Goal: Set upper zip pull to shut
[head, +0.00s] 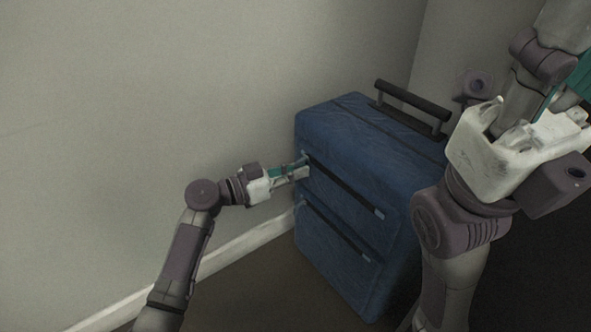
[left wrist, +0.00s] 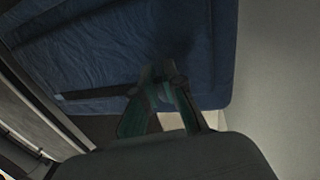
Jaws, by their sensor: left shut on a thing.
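A blue suitcase (head: 345,160) stands upright in the corner, with two slanting zips on its front. The upper zip (head: 343,186) is a dark line with a grey piece (head: 379,214) at its right end. My left gripper (head: 304,165) is at the upper zip's left end, shut on the upper zip pull, which its fingers mostly hide. In the left wrist view its teal fingers (left wrist: 162,78) come together against the blue fabric (left wrist: 120,50), at the end of a dark zip strip (left wrist: 95,93). My right arm fills the right side of the head view; its jaws cannot be made out.
The lower zip (head: 335,232) runs below, with a small pull (head: 300,204) at its left end. A dark handle (head: 412,102) stands up from the suitcase top. Pale walls (head: 150,90) are close behind and left. Bare floor (head: 262,285) lies in front.

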